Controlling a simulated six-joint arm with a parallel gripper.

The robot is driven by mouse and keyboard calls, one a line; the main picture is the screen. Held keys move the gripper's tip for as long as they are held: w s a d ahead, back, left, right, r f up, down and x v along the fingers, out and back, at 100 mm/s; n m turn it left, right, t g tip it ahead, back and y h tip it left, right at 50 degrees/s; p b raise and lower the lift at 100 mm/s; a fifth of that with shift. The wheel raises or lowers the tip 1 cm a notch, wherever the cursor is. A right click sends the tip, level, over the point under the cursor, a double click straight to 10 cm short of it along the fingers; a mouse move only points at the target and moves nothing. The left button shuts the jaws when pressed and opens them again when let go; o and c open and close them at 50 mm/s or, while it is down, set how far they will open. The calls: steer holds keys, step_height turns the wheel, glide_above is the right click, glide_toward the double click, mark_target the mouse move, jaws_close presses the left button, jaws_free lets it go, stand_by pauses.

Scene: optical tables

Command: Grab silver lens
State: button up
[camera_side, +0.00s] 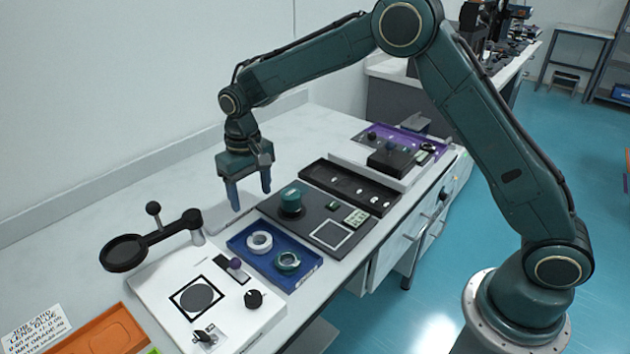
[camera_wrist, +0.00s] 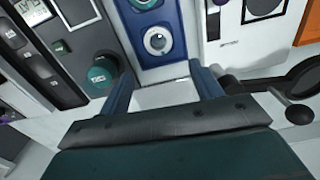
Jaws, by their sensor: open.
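The silver lens (camera_side: 259,242), a pale ring, lies in the blue tray (camera_side: 240,256) on the bench. Beside it in the same tray is a green-rimmed lens (camera_side: 287,262). In the wrist view the silver lens (camera_wrist: 158,40) is fully visible, just beyond the fingertips, and the green-rimmed lens is cut off at the top edge. My gripper (camera_side: 250,198) is open and empty, with blue fingers pointing down. It hangs above the bench, behind the tray, apart from both lenses. In the wrist view both fingers of my gripper (camera_wrist: 162,78) show, with only bench between them.
A dark panel (camera_side: 330,212) with a green knob (camera_side: 291,202) stands right of the tray. A white panel (camera_side: 175,285) with knobs lies left of it. A dark magnifier stand (camera_side: 124,252) rises at the back left. An orange tray (camera_side: 95,332) is at the front left.

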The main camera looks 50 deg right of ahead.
glide_above(259, 239)
steer(key=f, duration=0.8)
steer(key=shift+s+a+f, duration=0.1)
steer(key=shift+a, duration=0.1)
steer(key=shift+d+f, duration=0.15)
steer(key=shift+f, duration=2.45)
steer(key=c, duration=0.8)
